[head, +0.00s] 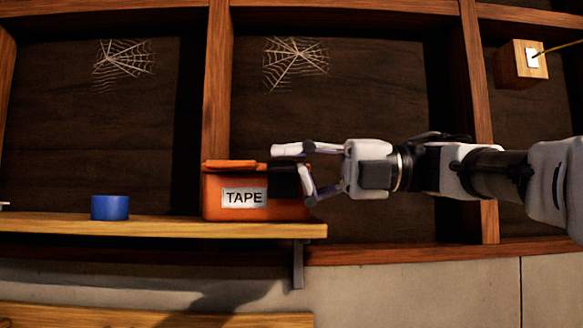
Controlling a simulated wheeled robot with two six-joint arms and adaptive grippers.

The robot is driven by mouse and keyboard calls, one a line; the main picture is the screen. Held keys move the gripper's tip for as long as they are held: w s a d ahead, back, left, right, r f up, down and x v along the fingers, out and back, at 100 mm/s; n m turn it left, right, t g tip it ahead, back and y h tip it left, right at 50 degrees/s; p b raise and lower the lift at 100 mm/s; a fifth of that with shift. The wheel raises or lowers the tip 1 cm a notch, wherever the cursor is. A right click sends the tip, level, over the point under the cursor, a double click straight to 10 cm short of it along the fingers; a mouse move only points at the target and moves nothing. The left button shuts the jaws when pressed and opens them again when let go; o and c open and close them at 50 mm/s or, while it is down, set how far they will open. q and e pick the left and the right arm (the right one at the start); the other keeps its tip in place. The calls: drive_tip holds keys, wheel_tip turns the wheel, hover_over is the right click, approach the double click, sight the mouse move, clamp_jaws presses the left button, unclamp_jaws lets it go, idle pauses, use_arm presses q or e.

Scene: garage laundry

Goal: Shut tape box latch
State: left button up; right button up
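The orange tape box (215,205) with a white "TAPE" label (244,198) stands upright on the wooden shelf. Its lid (232,164) lies across the top and looks down. A dark part, seemingly the latch (283,167), shows at the top right of the box. My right gripper (292,174) reaches in from the right with its fingers apart, one above the lid level and one beside the box's right side. I cannot tell whether either finger touches the box. My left gripper is not in view.
A blue tape roll (110,207) sits on the shelf (160,227) left of the box. A small white thing (4,205) shows at the left edge. A dark bracket (298,265) supports the shelf's right end. A wooden switch box (521,64) is at upper right.

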idle(0.4)
drive_tip(key=shift+d, duration=1.15)
drive_tip(key=d, duration=0.6)
drive_tip(key=shift+d, duration=0.35)
drive_tip(key=shift+a, duration=0.1)
drive_tip(key=d, duration=1.1)
drive_tip(key=shift+d, duration=0.4)
